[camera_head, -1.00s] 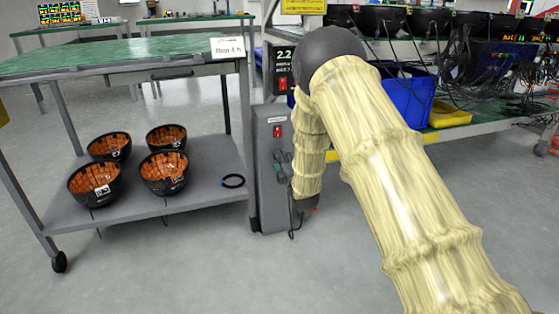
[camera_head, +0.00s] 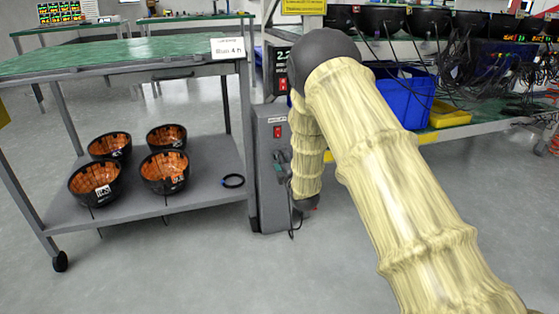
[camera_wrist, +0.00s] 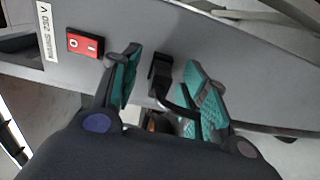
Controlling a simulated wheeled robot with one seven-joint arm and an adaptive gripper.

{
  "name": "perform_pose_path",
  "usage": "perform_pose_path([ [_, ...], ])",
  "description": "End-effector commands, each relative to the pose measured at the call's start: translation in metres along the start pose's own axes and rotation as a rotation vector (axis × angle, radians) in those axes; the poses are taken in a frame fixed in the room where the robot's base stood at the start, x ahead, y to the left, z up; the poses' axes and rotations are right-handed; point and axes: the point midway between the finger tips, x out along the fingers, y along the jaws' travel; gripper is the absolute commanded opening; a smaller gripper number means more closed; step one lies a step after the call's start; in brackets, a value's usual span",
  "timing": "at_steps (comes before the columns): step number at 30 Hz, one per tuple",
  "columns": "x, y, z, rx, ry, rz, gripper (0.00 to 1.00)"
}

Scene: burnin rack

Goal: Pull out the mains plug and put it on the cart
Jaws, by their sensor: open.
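The mains plug (camera_wrist: 160,75) is black and sits at the grey mains panel, with its dark cable curving down toward me in the wrist view. My gripper (camera_wrist: 162,80) is open, with one teal-padded finger on each side of the plug and a visible gap to each. In the head view my gripper (camera_head: 284,163) is at the face of the grey mains column (camera_head: 268,190), and the plug is too small and covered to make out. The cart (camera_head: 218,148) stands left of the column, with a green top and a grey lower shelf.
A red switch (camera_wrist: 85,44) is on the panel beside my fingers. A blue bin (camera_head: 405,100) and rack stand right. The cart's green top looks mostly clear.

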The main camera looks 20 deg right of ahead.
Motion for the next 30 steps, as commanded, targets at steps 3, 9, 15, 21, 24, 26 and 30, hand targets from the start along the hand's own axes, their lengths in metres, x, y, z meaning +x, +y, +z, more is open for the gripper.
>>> perform_pose_path([
  [3,0.0,0.0001,0.0,0.0,0.0,0.0,0.45],
  [9,0.0,0.0007,0.0,-0.001,0.0,0.0,0.45],
  [15,0.0001,0.0011,0.0001,-0.001,0.0,0.001,0.45],
  [21,0.0001,0.0004,0.0,-0.001,0.0,0.001,0.45],
  [24,0.0001,0.0004,0.0,0.0,0.0,0.0,0.37],
  [26,0.0,0.0003,0.0,0.0,0.0,0.0,0.26],
  [30,0.0,0.0003,-0.0001,0.0,0.0,0.0,0.01],
])
